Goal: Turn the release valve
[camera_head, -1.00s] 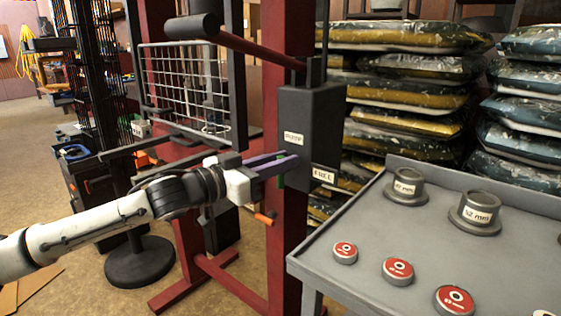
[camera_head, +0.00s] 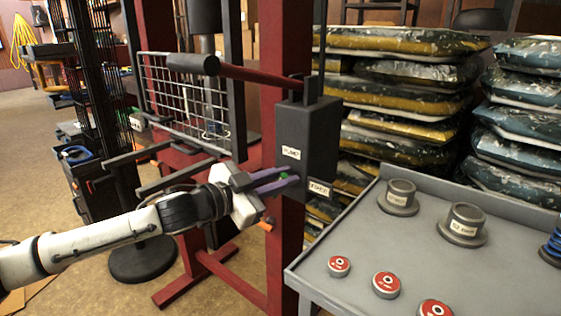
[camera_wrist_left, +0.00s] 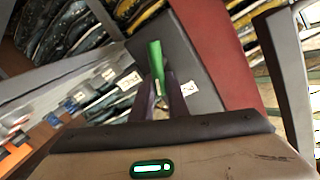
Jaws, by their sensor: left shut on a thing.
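The release valve (camera_wrist_left: 155,58) shows as a green handle in the left wrist view, standing against the dark pump box. In the head view only a small green part of the valve (camera_head: 284,177) shows between the fingers. My left gripper (camera_head: 285,180) has its purple fingers at the lower part of the pump box (camera_head: 306,140). In the left wrist view the gripper (camera_wrist_left: 160,85) is shut on the green handle, with the handle's top sticking out beyond the fingertips. My right gripper is not in either view.
A grey cart (camera_head: 345,225) with two dark cylinders and several red-topped discs stands at right. Stacked bags (camera_head: 400,95) fill the back. The red frame (camera_head: 283,240) carries the box.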

